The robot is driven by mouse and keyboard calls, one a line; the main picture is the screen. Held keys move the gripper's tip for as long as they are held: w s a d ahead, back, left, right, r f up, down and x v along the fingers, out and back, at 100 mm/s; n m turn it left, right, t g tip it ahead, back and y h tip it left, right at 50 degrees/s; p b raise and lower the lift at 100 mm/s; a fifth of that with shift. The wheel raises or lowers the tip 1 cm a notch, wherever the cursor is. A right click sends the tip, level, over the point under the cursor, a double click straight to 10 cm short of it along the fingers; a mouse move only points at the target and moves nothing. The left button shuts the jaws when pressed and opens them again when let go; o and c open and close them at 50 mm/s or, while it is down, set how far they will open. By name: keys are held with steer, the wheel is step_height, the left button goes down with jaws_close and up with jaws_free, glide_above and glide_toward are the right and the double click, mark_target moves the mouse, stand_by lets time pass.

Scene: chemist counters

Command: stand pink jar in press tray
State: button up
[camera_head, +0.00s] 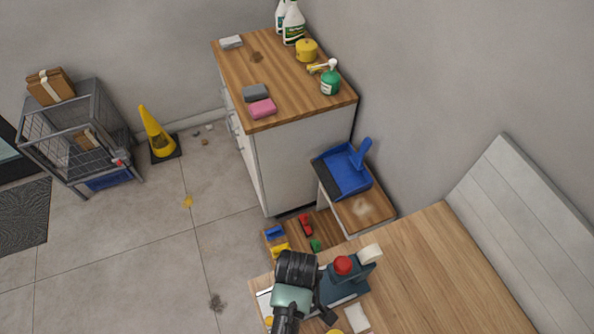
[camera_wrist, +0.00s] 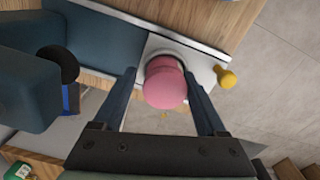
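The pink jar (camera_wrist: 166,84) shows in the wrist view with its rounded end toward the camera. It sits at a dark round ring on a grey metal plate with a yellow knob (camera_wrist: 226,77), which looks like the press tray (camera_wrist: 205,62). My gripper (camera_wrist: 160,72) has one finger on each side of the jar. A narrow gap shows at the left finger; the right finger is close to the jar's edge. The dark blue press (camera_head: 345,288) with a red knob stands on the wooden counter in the head view. My arm hides the jar there.
The wooden counter (camera_head: 430,275) is mostly clear to the right of the press. A white card (camera_head: 356,318) lies near its front. Behind are a blue dustpan (camera_head: 345,172) on a low cabinet and a tall cabinet with bottles and sponges. Small coloured items lie beside the counter.

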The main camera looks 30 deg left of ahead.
steer(key=shift+s+a+f, duration=0.15)
steer(key=shift+s+f, duration=0.45)
steer(key=shift+s, duration=0.05)
steer(key=shift+r, duration=0.45)
step_height(320, 180, up, 13)
steer(key=shift+w, duration=0.35)
steer(key=shift+f, duration=0.1)
